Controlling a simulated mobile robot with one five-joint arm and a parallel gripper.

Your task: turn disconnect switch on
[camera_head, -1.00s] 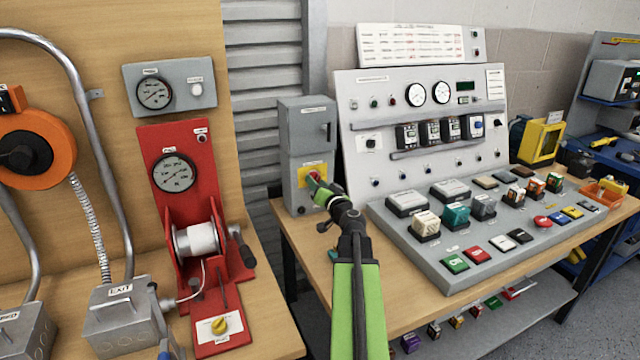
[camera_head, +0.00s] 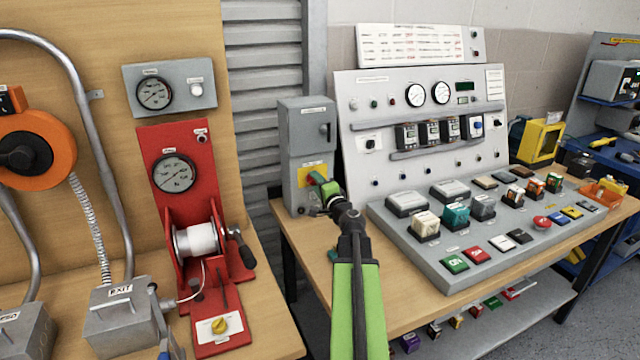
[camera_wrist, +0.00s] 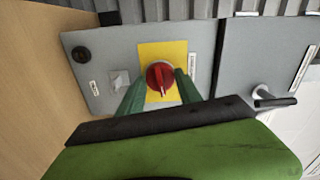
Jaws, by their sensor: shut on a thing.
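The disconnect switch is a round red knob (camera_wrist: 160,78) on a yellow plate (camera_wrist: 176,50), set in the grey box. In the wrist view its white mark points toward the bottom of the picture. The yellow plate also shows in the head view (camera_head: 309,171), where my gripper hides most of the knob. My gripper (camera_head: 318,180) is at the box front. In the wrist view its two green fingers (camera_wrist: 158,88) stand on either side of the knob, shut on it.
The grey box (camera_head: 307,135) has a handle on its upper door. A sloped control panel (camera_head: 420,100) and a button desk (camera_head: 450,285) stand just to the right. A red winch stand (camera_head: 165,145) is on the left. A gap separates the two benches.

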